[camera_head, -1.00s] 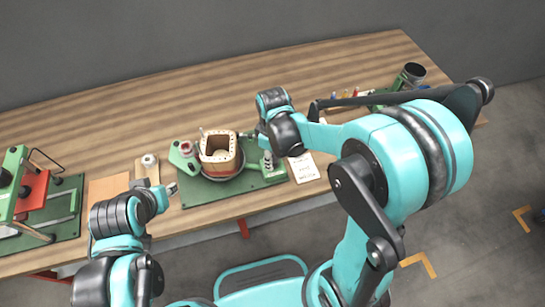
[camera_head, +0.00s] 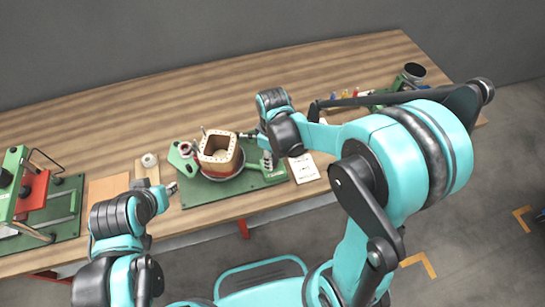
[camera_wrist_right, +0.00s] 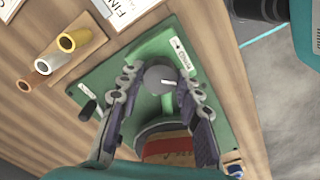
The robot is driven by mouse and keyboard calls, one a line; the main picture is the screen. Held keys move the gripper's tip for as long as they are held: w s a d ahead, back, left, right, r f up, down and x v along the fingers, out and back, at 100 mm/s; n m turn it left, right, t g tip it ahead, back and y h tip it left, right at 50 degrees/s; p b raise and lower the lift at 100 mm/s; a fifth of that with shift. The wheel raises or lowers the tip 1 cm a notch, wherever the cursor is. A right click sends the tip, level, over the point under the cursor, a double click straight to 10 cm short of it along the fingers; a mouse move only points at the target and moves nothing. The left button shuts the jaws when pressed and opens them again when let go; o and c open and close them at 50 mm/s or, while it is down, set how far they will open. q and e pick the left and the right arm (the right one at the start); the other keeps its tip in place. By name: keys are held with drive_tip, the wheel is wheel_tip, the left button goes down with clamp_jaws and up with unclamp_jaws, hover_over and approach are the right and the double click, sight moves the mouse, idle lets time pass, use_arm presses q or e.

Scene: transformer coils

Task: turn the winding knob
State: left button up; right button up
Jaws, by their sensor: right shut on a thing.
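The winding knob (camera_wrist_right: 160,79) is a round grey cap with a white mark, on a green winding machine (camera_wrist_right: 215,110). My right gripper (camera_wrist_right: 158,84) is shut on it, one finger on each side, in the right wrist view. In the head view my right gripper (camera_head: 252,136) reaches the right side of the machine, and the knob is largely hidden there. A square copper-brown coil (camera_head: 219,165) stands on the machine's green base (camera_head: 240,186). My left gripper (camera_head: 171,188) hangs left of the base, apart from it; its jaws are too small to read.
A white roll on a wooden board (camera_head: 149,161) lies left of the machine. A green and red press (camera_head: 32,190) stands at far left. A white card (camera_head: 303,168) and coloured tubes (camera_wrist_right: 66,42) lie to the right.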

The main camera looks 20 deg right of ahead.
drive_tip(key=shift+m, duration=2.7)
drive_tip(key=o, duration=1.2)
drive_tip(key=shift+c, duration=0.2)
wheel_tip(320, 180, up, 12)
